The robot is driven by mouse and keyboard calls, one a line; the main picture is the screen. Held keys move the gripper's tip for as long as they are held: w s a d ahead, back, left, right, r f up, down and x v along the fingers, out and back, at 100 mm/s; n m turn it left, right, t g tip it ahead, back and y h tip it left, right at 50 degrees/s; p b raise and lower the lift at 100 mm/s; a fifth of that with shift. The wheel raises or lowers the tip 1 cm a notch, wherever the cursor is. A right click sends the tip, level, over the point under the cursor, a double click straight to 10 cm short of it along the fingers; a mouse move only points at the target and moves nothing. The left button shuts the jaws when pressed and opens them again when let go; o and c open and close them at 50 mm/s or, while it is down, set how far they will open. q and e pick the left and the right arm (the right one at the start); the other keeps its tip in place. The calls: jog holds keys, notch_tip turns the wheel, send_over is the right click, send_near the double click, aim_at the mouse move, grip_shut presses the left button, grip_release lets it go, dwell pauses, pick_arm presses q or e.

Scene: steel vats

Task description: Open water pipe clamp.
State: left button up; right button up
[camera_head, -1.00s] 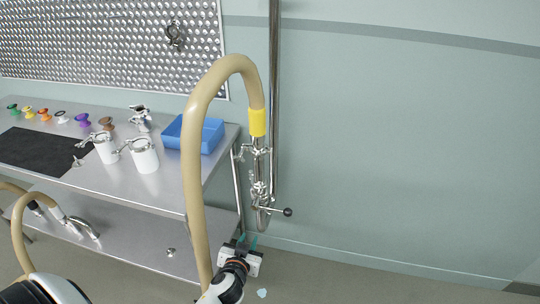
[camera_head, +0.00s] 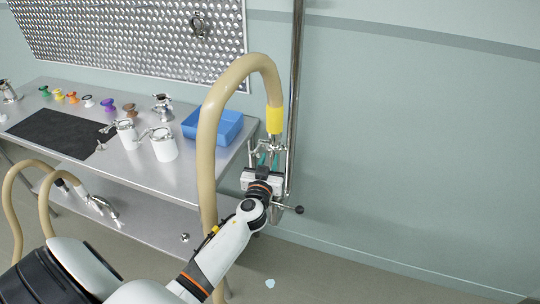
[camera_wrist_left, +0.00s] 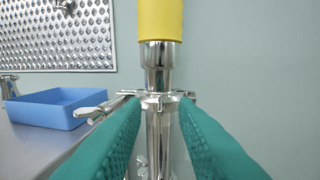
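The water pipe hangs at the wall end of a beige hose (camera_head: 207,150) with a yellow sleeve (camera_head: 275,120). In the left wrist view the clamp (camera_wrist_left: 160,98) is a metal ring around the pipe just below the yellow sleeve (camera_wrist_left: 160,20), with a handle (camera_wrist_left: 103,108) sticking out to the left. My left gripper (camera_head: 268,160) is at the pipe below the sleeve. Its teal fingers (camera_wrist_left: 160,120) are apart on either side of the pipe, near the clamp, and I cannot tell whether they touch it. My right gripper is not in view.
A steel table (camera_head: 85,165) stands to the left with a blue bin (camera_head: 215,126), white pitchers (camera_head: 162,147) and several coloured knobs. A vertical pipe (camera_head: 297,60) runs along the wall. A black-knobbed valve lever (camera_head: 299,210) sits below. The right side is free.

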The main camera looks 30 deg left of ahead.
pick_arm(q)
jog(key=shift+x, duration=0.8)
jog(key=shift+c, duration=0.4)
grip_shut()
dwell(0.6)
